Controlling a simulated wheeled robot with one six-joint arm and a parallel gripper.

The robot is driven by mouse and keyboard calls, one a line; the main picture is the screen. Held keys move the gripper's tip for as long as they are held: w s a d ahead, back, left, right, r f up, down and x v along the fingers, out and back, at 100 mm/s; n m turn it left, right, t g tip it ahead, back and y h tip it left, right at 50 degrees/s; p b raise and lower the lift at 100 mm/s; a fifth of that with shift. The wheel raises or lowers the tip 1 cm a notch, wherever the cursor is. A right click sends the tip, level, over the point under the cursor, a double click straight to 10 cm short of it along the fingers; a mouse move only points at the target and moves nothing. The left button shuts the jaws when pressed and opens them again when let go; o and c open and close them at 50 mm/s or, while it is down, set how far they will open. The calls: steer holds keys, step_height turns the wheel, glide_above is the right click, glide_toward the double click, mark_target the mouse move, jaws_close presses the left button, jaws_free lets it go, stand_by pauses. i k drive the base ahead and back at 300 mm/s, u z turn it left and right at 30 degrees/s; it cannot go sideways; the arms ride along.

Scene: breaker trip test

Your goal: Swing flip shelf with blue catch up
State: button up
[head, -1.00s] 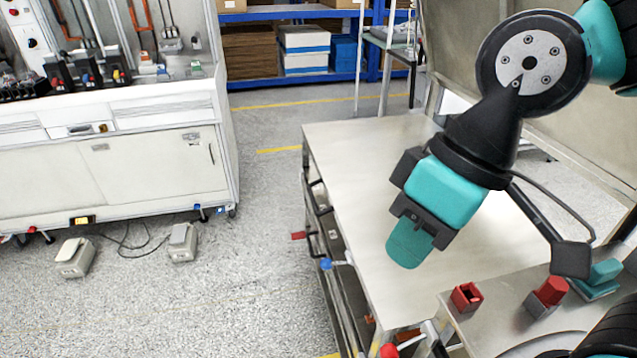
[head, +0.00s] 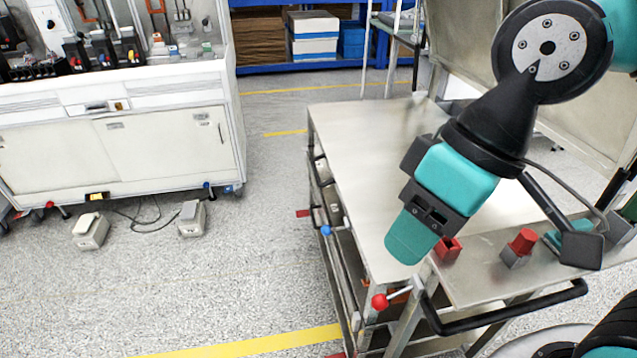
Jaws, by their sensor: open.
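A cart with a flat steel top (head: 365,160) stands at centre right. A blue knob (head: 326,230), likely the blue catch, sits on its left side below the top. A panel or frame hangs steeply below that knob along the cart's left side; I cannot tell clearly if it is the flip shelf. A red knob (head: 379,301) on a short rod is at the near corner, and a red tab (head: 303,213) sticks out farther back. My gripper (head: 408,240) is open and empty, in front of the cart top in the picture and apart from the blue knob. It points down and left.
A narrow steel ledge (head: 480,275) holds a red-topped grey block (head: 518,248) and a red piece (head: 447,249). A black handle (head: 505,308) juts toward me. A white cabinet (head: 130,150) and two pale boxes stand left.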

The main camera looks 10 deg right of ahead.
mark_target(364, 145)
steer(key=z, duration=0.5)
steer(key=k, duration=0.15)
steer(key=u, duration=1.65)
steer(key=i, duration=1.05)
steer(key=z, duration=0.2)
